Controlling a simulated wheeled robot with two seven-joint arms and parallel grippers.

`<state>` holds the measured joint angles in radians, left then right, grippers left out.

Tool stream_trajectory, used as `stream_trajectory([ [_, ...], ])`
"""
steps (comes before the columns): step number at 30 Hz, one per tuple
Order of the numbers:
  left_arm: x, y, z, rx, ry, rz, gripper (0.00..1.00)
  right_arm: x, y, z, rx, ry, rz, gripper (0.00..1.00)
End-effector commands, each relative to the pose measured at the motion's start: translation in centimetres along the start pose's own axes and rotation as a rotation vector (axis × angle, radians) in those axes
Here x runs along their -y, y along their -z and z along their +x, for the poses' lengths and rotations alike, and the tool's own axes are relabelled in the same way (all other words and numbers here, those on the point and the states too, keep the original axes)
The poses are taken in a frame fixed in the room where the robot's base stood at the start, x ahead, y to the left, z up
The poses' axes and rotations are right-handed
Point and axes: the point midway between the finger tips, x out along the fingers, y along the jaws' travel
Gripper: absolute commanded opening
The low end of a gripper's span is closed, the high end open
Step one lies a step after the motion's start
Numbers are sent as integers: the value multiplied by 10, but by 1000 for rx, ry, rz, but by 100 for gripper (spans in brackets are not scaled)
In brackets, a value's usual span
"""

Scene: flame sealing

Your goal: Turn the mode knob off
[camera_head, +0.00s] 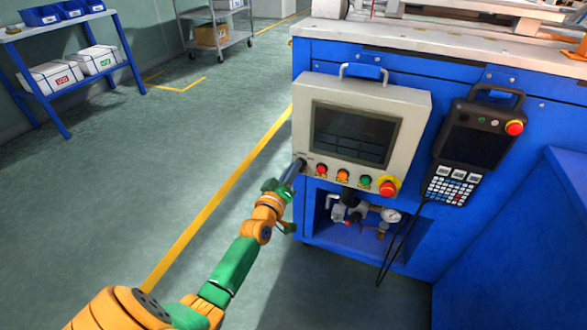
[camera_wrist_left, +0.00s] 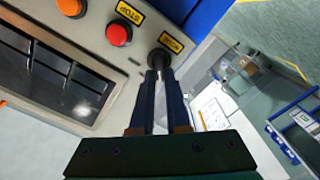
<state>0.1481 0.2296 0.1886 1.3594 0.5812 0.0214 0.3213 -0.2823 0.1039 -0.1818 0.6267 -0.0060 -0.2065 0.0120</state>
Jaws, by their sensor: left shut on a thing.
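The control panel (camera_head: 301,112) is a light grey box with a dark screen, mounted on the front of the blue machine. The black mode knob (camera_wrist_left: 159,57) sits at the end of the button row, beside a yellow label (camera_wrist_left: 171,42). In the head view it is at the panel's lower left corner, mostly hidden by my gripper. My left gripper (camera_head: 297,168) reaches it from the lower left. In the left wrist view my left gripper (camera_wrist_left: 160,76) has its two dark fingers closed on the knob. The knob's pointer direction cannot be made out. My right gripper is out of view.
A red button (camera_head: 321,170) is the knob's closest neighbour, then an orange and a green button and a red emergency stop (camera_head: 388,187). A teach pendant (camera_head: 470,150) hangs to the right. Below is an open recess with a gauge (camera_head: 391,215).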

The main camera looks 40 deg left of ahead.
Motion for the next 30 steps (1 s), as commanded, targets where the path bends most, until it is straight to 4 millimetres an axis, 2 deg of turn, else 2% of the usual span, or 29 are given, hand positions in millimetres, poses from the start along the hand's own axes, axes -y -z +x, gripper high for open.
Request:
stream_trajectory([
  [9,2,-2,0,5,2,-84,0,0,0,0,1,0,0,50],
  [23,2,-2,-1,6,3,-94,0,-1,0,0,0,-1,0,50],
  [24,2,-2,-1,6,3,-94,24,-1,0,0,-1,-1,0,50],
  [26,2,-2,0,5,2,-94,41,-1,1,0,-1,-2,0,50],
  [27,2,-2,0,4,2,-94,44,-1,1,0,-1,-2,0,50],
  [30,2,-1,0,3,1,-93,44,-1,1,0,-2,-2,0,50],
])
